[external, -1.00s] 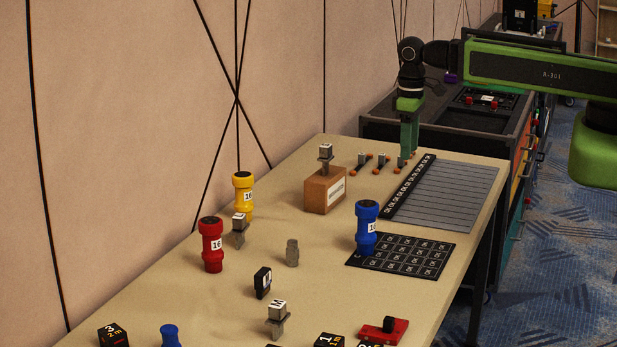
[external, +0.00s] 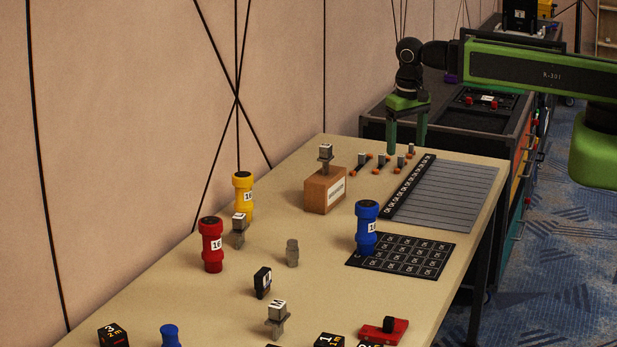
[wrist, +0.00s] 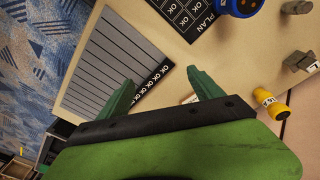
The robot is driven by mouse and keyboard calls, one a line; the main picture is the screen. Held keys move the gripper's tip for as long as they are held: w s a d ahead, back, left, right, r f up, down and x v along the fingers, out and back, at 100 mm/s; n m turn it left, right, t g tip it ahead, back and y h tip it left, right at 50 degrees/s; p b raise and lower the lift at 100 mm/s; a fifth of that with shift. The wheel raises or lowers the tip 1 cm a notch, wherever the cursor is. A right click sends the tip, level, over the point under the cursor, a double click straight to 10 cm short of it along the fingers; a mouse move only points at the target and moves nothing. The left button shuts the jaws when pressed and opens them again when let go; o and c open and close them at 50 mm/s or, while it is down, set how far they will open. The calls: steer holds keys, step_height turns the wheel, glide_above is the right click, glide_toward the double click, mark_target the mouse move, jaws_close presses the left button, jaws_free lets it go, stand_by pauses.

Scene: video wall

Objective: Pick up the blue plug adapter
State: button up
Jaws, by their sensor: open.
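The blue plug adapter (external: 367,230) stands upright on the left corner of a black grid mat (external: 405,268), with a white label on its side. In the wrist view its round end (wrist: 240,8) shows at the top edge, partly cut off. My gripper (external: 406,146) is open and empty, with green fingers pointing down near the far end of the table. It is well beyond the blue adapter and apart from it. In the wrist view my gripper (wrist: 161,80) has its fingers spread over the table, with nothing between them.
A red adapter (external: 211,246) and a yellow adapter (external: 243,198) stand to the left. A wooden block (external: 325,191) holds a grey piece. A grey lined board (external: 450,195) lies right of my gripper. Another blue piece (external: 170,337) sits at the front.

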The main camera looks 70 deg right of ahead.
steer(key=w+a+m+t+h+b, duration=0.2)
steer(key=a+m, duration=0.2)
steer(key=a, duration=0.5)
steer(key=n+b, duration=0.1)
steer(key=n, duration=0.2)
glide_toward(371, 213)
steer(key=shift+t, duration=0.3)
steer(key=b+x, duration=1.1)
steer(key=shift+s, duration=0.25)
steer(key=shift+w+d+f+b, duration=0.1)
steer(key=shift+w+f+b, duration=0.05)
steer(key=shift+b, duration=0.15)
steer(key=b+x, duration=0.4)
steer(key=x, duration=0.1)
steer(key=shift+d+b, duration=0.25)
steer(key=shift+b, duration=0.05)
steer(key=shift+c, duration=0.2)
steer(key=c, duration=1.5)
steer(key=shift+r, duration=0.2)
